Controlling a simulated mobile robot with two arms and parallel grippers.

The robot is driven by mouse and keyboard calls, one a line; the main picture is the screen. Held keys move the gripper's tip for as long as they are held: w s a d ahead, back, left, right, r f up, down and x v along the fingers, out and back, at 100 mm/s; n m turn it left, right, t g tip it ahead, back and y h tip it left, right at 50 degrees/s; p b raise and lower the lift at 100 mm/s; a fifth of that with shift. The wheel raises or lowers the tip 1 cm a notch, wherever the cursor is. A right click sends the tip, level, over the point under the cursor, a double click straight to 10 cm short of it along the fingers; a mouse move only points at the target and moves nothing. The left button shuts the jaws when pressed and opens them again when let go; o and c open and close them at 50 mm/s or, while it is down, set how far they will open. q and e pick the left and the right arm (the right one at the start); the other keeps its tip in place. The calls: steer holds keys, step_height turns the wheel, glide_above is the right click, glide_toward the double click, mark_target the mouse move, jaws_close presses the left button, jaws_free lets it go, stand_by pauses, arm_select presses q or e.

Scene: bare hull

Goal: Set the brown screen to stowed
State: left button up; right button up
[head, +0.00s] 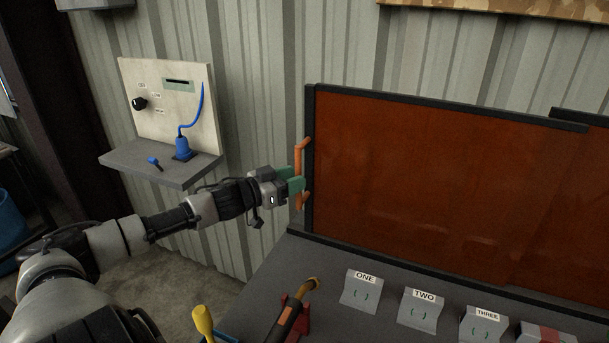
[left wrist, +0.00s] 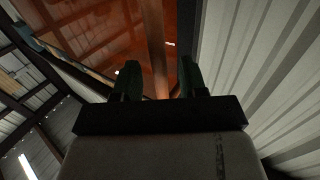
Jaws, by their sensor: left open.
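The brown screen (head: 430,190) is a wide reddish-brown panel in a dark frame, standing upright at the back of the grey bench. An orange bar handle (head: 299,160) is fixed upright at its left edge. My left gripper (head: 296,184) is at this handle with its green fingers open. In the left wrist view the two fingers (left wrist: 171,75) stand apart, and an orange bar (left wrist: 162,82) shows between them, with the screen (left wrist: 100,35) behind. Whether a finger touches the handle I cannot tell. My right gripper is not in view.
Labelled grey blocks ONE (head: 361,291), TWO (head: 422,309) and THREE (head: 484,324) stand on the bench before the screen. A black tool (head: 284,319) and a yellow handle (head: 203,321) are at the front. A wall shelf (head: 180,171) with a blue plug (head: 182,147) is left.

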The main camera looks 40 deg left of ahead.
arm_select(q)
steer(key=shift+x, duration=0.85)
steer(key=shift+p+x, duration=0.45)
steer(key=shift+x, duration=0.6)
jaws_close()
